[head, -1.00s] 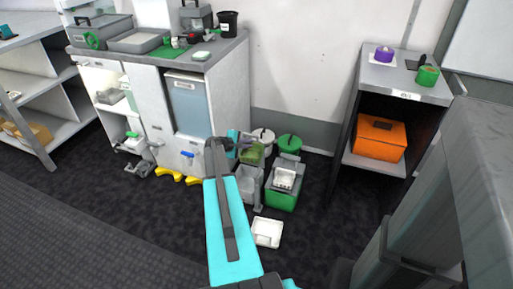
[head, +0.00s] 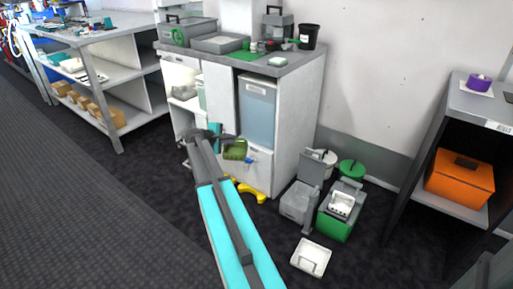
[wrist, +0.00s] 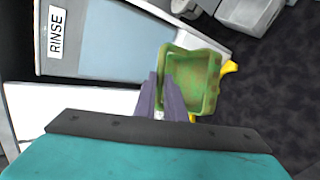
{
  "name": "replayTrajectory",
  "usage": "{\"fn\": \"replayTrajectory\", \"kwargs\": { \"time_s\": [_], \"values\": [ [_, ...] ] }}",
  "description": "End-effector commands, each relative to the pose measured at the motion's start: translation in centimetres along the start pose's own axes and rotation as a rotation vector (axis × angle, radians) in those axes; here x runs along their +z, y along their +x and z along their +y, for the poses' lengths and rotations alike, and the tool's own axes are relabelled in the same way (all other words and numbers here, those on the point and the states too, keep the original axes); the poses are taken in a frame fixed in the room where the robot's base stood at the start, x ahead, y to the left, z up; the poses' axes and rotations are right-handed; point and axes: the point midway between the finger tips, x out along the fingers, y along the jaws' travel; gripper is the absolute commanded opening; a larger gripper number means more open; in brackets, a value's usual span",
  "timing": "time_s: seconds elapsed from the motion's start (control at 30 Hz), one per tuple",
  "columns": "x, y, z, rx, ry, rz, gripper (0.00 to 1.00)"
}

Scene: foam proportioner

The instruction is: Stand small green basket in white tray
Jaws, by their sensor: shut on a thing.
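My gripper (head: 226,141) is shut on the small green basket (head: 236,150) and holds it in the air in front of the cabinet. In the wrist view, the two purple-grey fingers of my gripper (wrist: 161,88) meet the left edge of the basket (wrist: 195,80), whose open inside faces the camera. A white tray (head: 298,264) lies on the floor at the lower right of the head view, well apart from the basket. It looks empty.
The cabinet (head: 297,115) has a grey counter with a shallow grey bin (head: 220,50), boxes and a black pot. Grey and green buckets (head: 336,227) stand on the floor behind the tray. A yellow foot-like piece (head: 252,192) lies at the cabinet's base.

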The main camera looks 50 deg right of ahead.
Motion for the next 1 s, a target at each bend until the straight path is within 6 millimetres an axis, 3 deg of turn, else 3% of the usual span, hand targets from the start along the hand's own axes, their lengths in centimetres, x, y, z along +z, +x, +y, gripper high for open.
{"fn": "replayTrajectory", "kwargs": {
  "time_s": [0.03, 0.2, 0.5, 0.8, 1.0],
  "values": [
    [-1.7, -1.6, -0.4, 0.008, -0.014, 0.026, 0.0],
    [-6.2, -7.2, -0.9, 0.027, -0.062, 0.106, 0.0],
    [-12.9, -18.0, -2.7, 0.066, -0.163, 0.268, 0.0],
    [-17.6, -29.5, -5.7, 0.113, -0.285, 0.464, 0.0],
    [-19.4, -37.5, -8.1, 0.151, -0.382, 0.621, 0.0]
  ]
}}
